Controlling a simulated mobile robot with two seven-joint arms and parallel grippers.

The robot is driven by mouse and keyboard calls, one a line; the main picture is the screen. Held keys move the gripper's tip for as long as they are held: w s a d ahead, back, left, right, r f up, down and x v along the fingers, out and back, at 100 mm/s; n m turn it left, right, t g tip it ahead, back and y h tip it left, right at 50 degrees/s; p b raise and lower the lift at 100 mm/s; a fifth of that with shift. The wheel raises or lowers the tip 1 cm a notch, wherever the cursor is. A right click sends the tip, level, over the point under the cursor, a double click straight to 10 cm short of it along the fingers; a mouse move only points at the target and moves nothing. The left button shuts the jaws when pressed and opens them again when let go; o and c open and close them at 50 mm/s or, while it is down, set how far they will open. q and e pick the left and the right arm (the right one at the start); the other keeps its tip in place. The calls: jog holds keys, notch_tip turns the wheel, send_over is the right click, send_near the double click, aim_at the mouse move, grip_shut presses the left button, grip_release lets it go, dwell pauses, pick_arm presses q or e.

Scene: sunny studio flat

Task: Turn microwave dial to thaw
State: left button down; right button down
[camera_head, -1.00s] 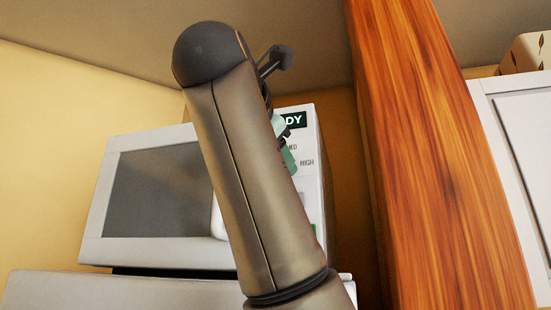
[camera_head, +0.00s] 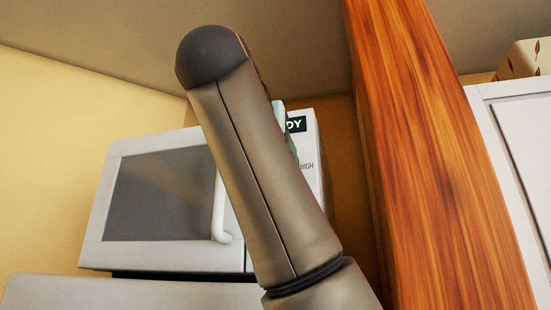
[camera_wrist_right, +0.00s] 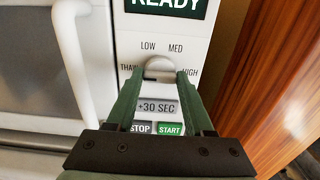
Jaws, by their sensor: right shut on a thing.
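The white microwave (camera_head: 98,240) stands at the left in the head view. Its control panel fills the middle of the right wrist view, with a READY display (camera_wrist_right: 168,5) on top. The round grey dial (camera_wrist_right: 158,66) sits below the LOW and MED labels, between THAW at left and HIGH at right. My right gripper (camera_wrist_right: 160,74) is shut on the dial, one green finger on each side. The dial's pointer cannot be made out clearly. In the head view my right arm hides the dial and most of the gripper. My left gripper is not in view.
The microwave door handle (camera_wrist_right: 72,60) stands out just left of the panel. A +30 SEC button (camera_wrist_right: 157,107) and START button (camera_wrist_right: 170,129) lie below the dial, between the fingers. An orange-brown wooden post (camera_head: 430,160) rises close on the right.

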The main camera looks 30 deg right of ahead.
dwell(0.5)
jog(key=shift+c, duration=1.4)
grip_release()
jog(key=shift+w, duration=0.1)
